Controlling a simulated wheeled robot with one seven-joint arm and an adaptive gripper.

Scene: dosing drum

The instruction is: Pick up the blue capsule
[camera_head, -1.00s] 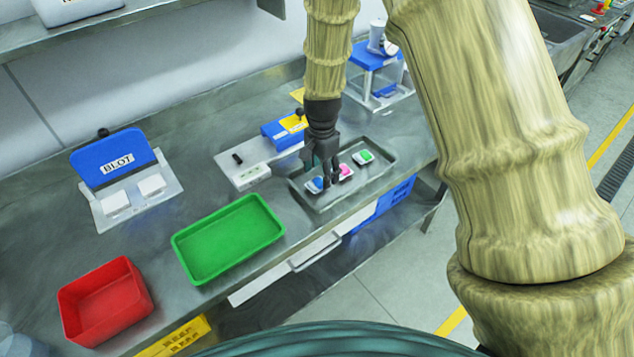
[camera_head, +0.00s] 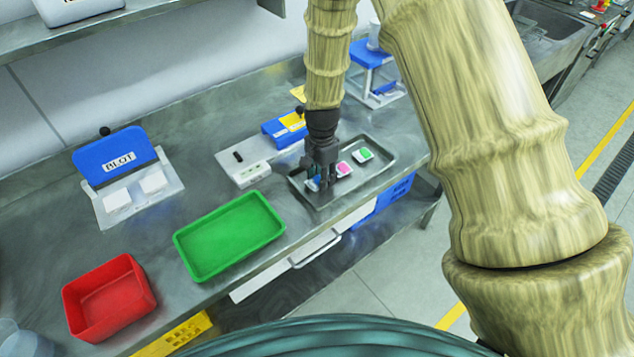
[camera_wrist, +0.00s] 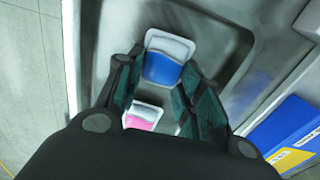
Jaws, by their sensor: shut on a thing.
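The blue capsule (camera_wrist: 163,66), a small white holder with a blue face, lies between the fingers of my gripper (camera_head: 323,184) in the wrist view. In the head view only a sliver of blue (camera_head: 312,184) shows beside the fingers. My gripper points down over the left end of the metal tray (camera_head: 322,203) and is shut on the blue capsule, low in the tray. I cannot tell whether the capsule still touches the tray floor.
A pink capsule (camera_head: 344,169) sits close to my gripper, with a green capsule (camera_head: 365,154) beyond it. A blue and yellow device (camera_head: 285,130) and a white device (camera_head: 243,170) stand behind. A green tray (camera_head: 230,238) and red bin (camera_head: 108,297) stand left.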

